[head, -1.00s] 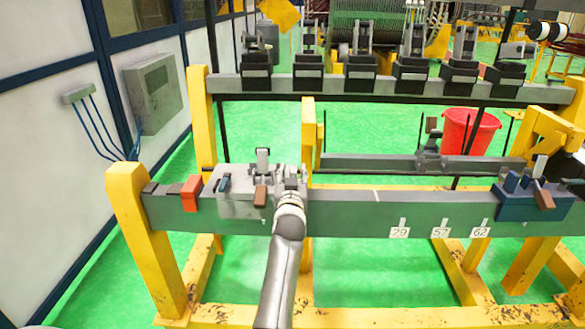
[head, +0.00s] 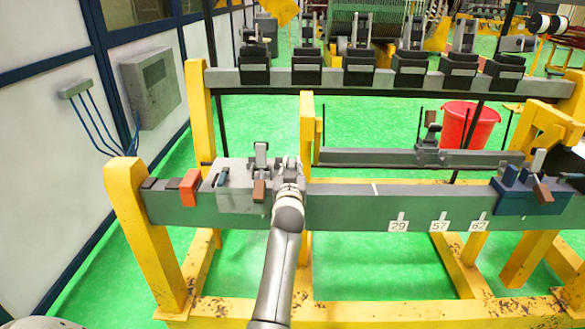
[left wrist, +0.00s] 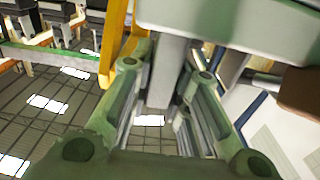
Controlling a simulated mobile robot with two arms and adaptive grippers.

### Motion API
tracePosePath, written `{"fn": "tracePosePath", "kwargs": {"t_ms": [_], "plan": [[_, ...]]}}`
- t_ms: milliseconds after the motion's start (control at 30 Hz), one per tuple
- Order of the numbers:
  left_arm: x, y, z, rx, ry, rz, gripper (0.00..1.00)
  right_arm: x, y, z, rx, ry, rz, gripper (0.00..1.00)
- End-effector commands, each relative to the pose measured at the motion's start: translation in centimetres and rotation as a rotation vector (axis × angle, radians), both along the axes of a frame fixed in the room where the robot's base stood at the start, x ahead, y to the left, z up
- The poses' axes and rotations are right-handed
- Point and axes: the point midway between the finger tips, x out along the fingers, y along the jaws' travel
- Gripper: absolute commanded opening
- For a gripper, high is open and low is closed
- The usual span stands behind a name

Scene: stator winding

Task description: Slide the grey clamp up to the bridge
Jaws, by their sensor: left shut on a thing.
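The grey clamp (head: 236,198) sits on the left part of the long grey rail (head: 345,210), with an upright lever and a brown handle. My left gripper (head: 289,172) is at the clamp's right end. In the left wrist view its two fingers (left wrist: 168,78) are shut on a grey upright part of the clamp (left wrist: 172,50); the exact contact is partly hidden. An orange-red block (head: 190,188) is on the rail just left of the clamp, with a small gap. I cannot tell which part is the bridge. My right gripper is not in view.
A blue clamp (head: 527,193) is at the rail's right end. White tags (head: 398,226) hang on the rail's front. The rail top between the clamps looks clear, with a white line (head: 376,189). A yellow post (head: 307,130) stands behind; a red bucket (head: 468,127) is beyond.

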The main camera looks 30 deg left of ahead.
Motion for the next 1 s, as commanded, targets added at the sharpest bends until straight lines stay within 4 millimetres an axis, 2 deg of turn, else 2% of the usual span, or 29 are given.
{"fn": "tracePosePath", "kwargs": {"t_ms": [100, 267, 633, 667, 800, 1000], "plan": [[-1.3, 2.2, 0.4, 0.004, 0.006, 0.010, 0.00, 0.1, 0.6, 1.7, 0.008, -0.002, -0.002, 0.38], [-2.6, 4.3, 0.2, 0.004, 0.007, 0.012, 0.00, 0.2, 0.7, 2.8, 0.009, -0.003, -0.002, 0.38], [-2.8, 4.6, 0.0, 0.003, 0.003, 0.007, 0.00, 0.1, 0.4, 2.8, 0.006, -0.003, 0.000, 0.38], [-2.8, 4.5, 0.0, 0.003, 0.002, 0.007, 0.21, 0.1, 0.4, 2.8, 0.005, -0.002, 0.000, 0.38], [-2.7, 4.5, 0.0, 0.002, 0.002, 0.006, 0.39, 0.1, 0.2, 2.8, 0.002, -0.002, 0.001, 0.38], [-2.7, 4.4, 0.0, 0.001, 0.002, 0.005, 0.39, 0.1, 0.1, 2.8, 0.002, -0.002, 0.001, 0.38]]}}
